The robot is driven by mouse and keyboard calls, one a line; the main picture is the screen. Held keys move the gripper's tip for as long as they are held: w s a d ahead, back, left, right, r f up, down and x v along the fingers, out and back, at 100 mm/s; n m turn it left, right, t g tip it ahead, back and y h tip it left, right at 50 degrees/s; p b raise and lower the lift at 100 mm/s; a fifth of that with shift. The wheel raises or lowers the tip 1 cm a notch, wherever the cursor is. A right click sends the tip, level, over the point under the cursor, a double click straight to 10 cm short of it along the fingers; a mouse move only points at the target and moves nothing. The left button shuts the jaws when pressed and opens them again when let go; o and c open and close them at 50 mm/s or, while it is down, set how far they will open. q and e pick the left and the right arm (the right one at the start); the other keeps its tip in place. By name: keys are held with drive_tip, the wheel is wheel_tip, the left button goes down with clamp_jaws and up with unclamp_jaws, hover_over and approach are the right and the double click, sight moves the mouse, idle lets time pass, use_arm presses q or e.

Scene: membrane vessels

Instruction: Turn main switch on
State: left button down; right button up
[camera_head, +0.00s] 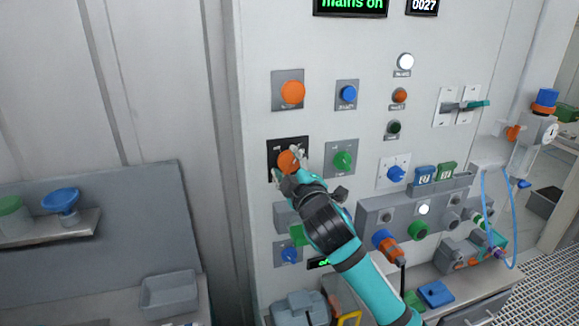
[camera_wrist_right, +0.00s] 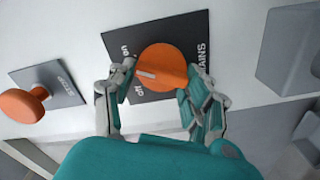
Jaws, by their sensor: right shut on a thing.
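The main switch is an orange rotary knob (camera_head: 287,160) on a black plate on the panel. In the right wrist view the knob (camera_wrist_right: 165,66) sits on the plate marked MAINS, with "on" and "off" labels. Its white mark lies between the two labels; I cannot tell exactly which it meets. The display (camera_head: 351,4) at the top reads "mains on" in green. My right gripper (camera_head: 289,165) is shut on the knob, one finger on each side, as the right wrist view (camera_wrist_right: 160,80) also shows. My left gripper is not in view.
An orange stop button (camera_head: 293,92) is above the switch; it also shows in the right wrist view (camera_wrist_right: 22,105). A green knob (camera_head: 342,160) and a blue button (camera_head: 348,93) are to the right. Grey boxes stick out below. A shelf (camera_head: 60,230) is at the left.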

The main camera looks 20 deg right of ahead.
drive_tip(key=shift+f+m, duration=0.1)
drive_tip(key=shift+m, duration=1)
drive_tip(key=o, duration=1.2)
drive_tip(key=shift+s, duration=0.2)
drive_tip(key=s, duration=1.1)
drive_tip(key=shift+s+d, duration=0.2)
drive_tip(key=shift+s, duration=0.1)
